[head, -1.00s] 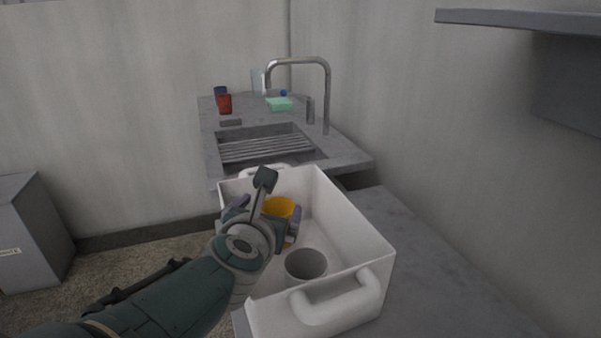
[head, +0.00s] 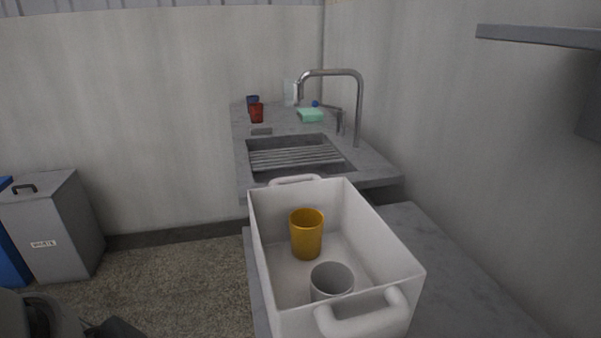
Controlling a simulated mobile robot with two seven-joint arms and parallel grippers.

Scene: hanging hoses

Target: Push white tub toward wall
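The white tub (head: 386,246) stands on the grey counter in front of the sink, with a handle at each short end. Inside it are an upright yellow cup (head: 306,236) and, closer to me, a grey-white cup (head: 331,279). Bare counter shows between the tub's right side and the right wall (head: 480,170). Part of my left arm shows at the bottom left corner, away from the tub; I cannot make out its gripper's fingers. My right gripper is not in view.
The sink (head: 295,155) with a tall tap (head: 358,100) lies behind the tub. A red cup (head: 257,113), a blue cup (head: 252,101) and a green sponge (head: 311,115) stand at the back. A grey bin (head: 55,225) is at left. A shelf (head: 540,37) juts out at upper right.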

